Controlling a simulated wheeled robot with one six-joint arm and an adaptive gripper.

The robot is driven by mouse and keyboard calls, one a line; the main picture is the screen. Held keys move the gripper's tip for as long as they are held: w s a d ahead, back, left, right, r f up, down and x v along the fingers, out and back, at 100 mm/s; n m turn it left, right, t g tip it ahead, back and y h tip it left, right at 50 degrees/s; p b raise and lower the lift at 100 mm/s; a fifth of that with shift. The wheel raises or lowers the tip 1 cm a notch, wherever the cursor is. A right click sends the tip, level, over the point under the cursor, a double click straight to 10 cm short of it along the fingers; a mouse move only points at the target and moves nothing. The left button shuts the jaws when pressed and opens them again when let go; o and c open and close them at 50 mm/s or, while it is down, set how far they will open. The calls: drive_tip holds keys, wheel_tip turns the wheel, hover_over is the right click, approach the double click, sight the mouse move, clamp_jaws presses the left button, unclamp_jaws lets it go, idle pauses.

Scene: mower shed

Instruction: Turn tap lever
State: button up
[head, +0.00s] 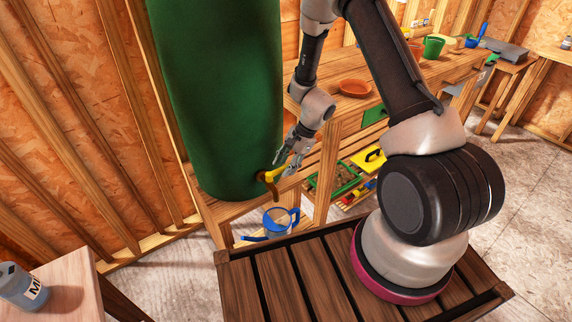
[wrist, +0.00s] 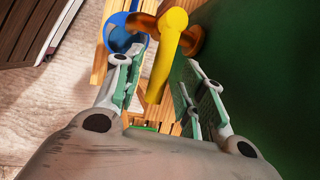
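A tall green barrel (head: 218,90) stands on a wooden stand, with a brass-orange tap (head: 272,190) low on its side. The tap's yellow lever (head: 271,175) sits at its top. In the wrist view the yellow lever (wrist: 164,62) points down the picture between the two fingers, with the orange tap body (wrist: 190,42) behind it. My gripper (head: 287,167) is at the lever in the head view. In the wrist view my gripper (wrist: 166,76) is open, its green-padded fingers on either side of the lever, with visible gaps. Whether either finger touches it is unclear.
A blue watering can (head: 281,220) stands below the tap. A workbench behind holds an orange dish (head: 354,88) and a green bucket (head: 433,47). A shelf below holds a yellow case (head: 368,158). A grey bottle (head: 22,290) lies on a table at front left.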

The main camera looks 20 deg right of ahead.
drive_tip(key=shift+c, duration=0.2)
clamp_jaws()
